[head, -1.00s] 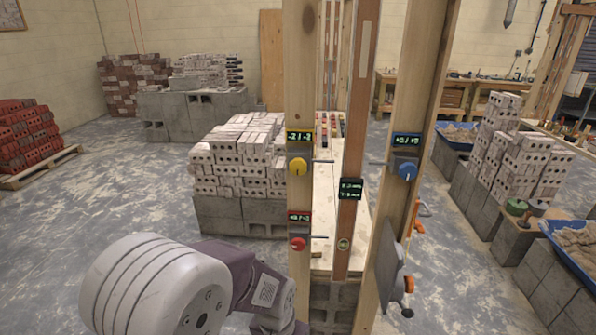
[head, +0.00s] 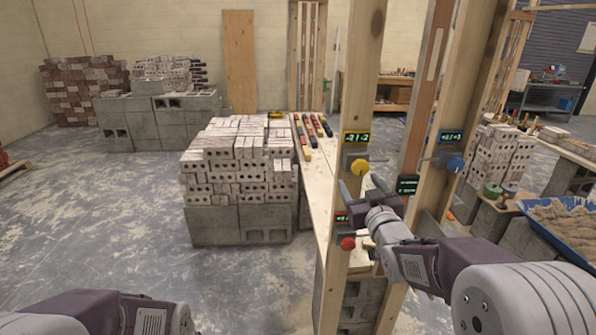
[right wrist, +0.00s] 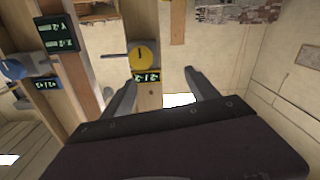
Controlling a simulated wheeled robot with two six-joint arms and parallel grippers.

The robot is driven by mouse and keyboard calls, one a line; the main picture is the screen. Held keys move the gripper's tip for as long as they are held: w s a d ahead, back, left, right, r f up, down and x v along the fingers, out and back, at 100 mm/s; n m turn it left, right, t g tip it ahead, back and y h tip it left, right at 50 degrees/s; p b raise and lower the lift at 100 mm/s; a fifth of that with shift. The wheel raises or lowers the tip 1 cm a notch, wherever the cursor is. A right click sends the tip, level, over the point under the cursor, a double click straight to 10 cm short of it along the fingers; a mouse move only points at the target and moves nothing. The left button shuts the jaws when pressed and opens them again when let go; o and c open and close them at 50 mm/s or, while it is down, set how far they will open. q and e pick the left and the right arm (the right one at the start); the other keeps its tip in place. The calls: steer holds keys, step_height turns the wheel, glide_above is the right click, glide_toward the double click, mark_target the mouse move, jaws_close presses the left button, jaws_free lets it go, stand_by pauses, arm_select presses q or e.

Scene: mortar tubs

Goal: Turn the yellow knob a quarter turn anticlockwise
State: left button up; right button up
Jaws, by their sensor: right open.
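The yellow knob (head: 360,167) is on the near face of a wooden post, below a yellow-framed display (head: 357,137). It also shows in the right wrist view (right wrist: 143,56), with a dark pointer line on its face. My right gripper (head: 359,181) is open and empty. Its fingers reach up just below the yellow knob in the head view. In the right wrist view the fingers (right wrist: 160,78) are spread, with the knob beyond them and left of their middle; I see no contact. My left arm shows at the lower left, but its gripper is out of view.
A red knob (head: 347,243) is lower on the same post, close to my right gripper. A blue knob (head: 455,164) is on the post to the right. A stack of pale bricks (head: 237,160) stands on blocks to the left. Floor is clear in front of it.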

glide_toward(361, 169)
steer(key=w, duration=0.2)
steer(key=w+p, duration=0.1)
steer(key=w, duration=0.1)
steer(key=w+a+p, duration=0.1)
steer(key=w, duration=0.2)
steer(key=shift+r, duration=0.25)
steer(key=shift+w+d+f+p, duration=0.15)
steer(key=shift+w+d+p, duration=0.25)
steer(key=shift+w, duration=0.5)
steer(key=shift+a, duration=0.15)
steer(key=c, duration=1.4)
arm_select(q)
steer(key=d+r, duration=0.2)
steer(key=shift+r, duration=0.4)
